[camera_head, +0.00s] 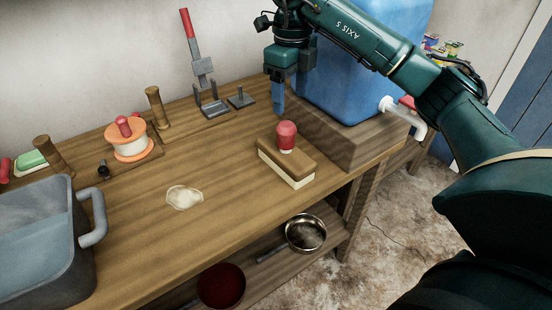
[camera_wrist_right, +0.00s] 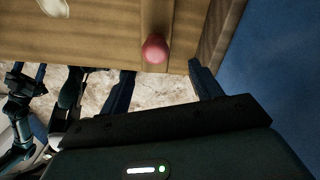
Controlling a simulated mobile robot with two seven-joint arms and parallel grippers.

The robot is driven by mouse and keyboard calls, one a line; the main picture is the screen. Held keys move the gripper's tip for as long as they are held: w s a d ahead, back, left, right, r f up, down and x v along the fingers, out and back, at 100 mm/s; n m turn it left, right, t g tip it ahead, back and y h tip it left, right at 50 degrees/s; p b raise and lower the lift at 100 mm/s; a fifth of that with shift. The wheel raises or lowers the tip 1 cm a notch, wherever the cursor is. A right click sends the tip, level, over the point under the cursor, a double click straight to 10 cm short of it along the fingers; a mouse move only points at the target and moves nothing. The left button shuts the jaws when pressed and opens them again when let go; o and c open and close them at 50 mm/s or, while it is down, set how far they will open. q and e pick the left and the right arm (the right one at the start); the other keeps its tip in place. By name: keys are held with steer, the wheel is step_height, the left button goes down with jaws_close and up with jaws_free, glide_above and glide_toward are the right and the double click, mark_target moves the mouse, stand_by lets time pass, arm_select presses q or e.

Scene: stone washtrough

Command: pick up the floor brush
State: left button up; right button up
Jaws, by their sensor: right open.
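The floor brush (camera_head: 286,168) has a wooden block, pale bristles underneath and a red knob on top. It sits on the wooden bench near its front edge. My right gripper (camera_head: 278,108) is open and empty, above and behind the brush, apart from it. In the right wrist view the red knob of the brush (camera_wrist_right: 153,48) shows just beyond the two spread fingers (camera_wrist_right: 162,82).
A blue water container (camera_head: 345,75) with a white tap (camera_head: 402,113) stands on a wooden block right of the brush. A pale puddle-like patch (camera_head: 184,197) lies mid-bench.

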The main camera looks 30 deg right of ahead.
mark_target(286, 138)
step_height(286, 138, down, 6)
steer(key=shift+s+f+b, duration=0.1)
steer(key=shift+f+b, duration=0.15)
steer(key=shift+b, duration=0.1)
steer(key=shift+a+f, duration=0.15)
steer(key=shift+f, duration=1.2)
steer(key=shift+a+f, duration=0.15)
steer(key=shift+f, duration=1.2)
steer(key=shift+c, duration=0.3)
steer(key=shift+r, duration=0.1)
jaws_close()
